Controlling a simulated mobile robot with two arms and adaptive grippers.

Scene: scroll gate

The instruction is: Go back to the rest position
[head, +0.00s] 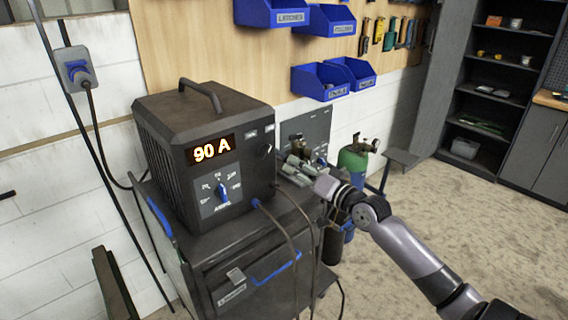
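A dial with a blue knob (222,193) sits on the panel below the display. My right arm reaches in from the lower right. My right gripper (292,172) is just right of the machine's front corner in the picture; I cannot tell whether it touches the machine. Its fingers are small and blend with the background, so their opening is unclear. My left gripper is out of view.
The dark cart (225,262) has a drawer with a blue handle. Gas cylinders, one green (352,160), stand behind my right arm. Blue bins (320,82) hang on the wall. A dark shelf (500,75) stands at the back right. The floor (480,220) at right is clear.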

